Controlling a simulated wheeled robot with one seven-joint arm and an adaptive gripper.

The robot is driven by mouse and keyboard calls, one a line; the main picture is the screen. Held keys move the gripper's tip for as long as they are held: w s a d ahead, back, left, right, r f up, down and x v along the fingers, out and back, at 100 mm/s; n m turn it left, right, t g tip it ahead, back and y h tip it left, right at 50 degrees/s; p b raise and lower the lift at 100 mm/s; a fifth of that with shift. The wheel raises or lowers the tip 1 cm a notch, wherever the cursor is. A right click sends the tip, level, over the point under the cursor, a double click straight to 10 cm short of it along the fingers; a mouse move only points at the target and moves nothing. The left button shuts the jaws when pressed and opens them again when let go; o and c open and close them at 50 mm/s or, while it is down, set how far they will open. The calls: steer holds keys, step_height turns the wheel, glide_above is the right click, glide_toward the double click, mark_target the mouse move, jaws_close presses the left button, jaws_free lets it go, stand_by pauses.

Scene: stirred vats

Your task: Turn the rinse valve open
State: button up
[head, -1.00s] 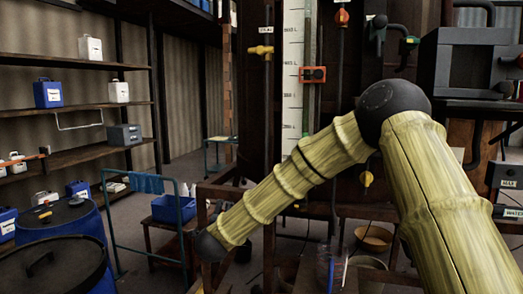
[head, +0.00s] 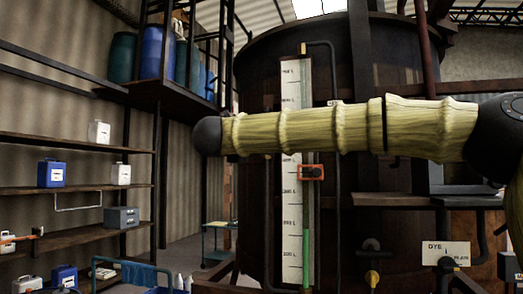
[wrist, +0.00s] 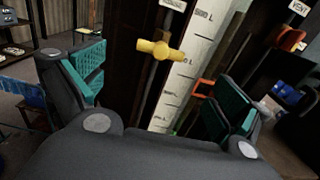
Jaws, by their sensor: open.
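In the wrist view a yellow T-shaped valve handle (wrist: 161,50) sits on a dark upright pipe, just left of the white level scale (wrist: 185,78). The label above it (wrist: 172,5) is cut off and too small to read, so I cannot tell whether this is the rinse valve. My gripper (wrist: 153,72) is open and empty, its teal-padded fingers apart on both sides of the picture. The handle lies beyond the gap between them, apart from both. In the head view my arm covers the place of this handle, and my gripper is not seen.
A red valve (wrist: 291,38) labelled VENT is at the upper right of the wrist view. A red-framed marker (head: 311,172) sits on the level scale before the dark vat (head: 345,75). A DYE label (head: 446,253) is at lower right. Shelves (head: 75,190) stand left.

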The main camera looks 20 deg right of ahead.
steer(key=p+x, duration=0.4)
steer(key=x, duration=0.6)
steer(key=shift+w+d+r, duration=0.2)
steer(key=shift+w+d, duration=0.1)
steer(key=shift+d, duration=0.05)
steer(key=c, duration=0.9)
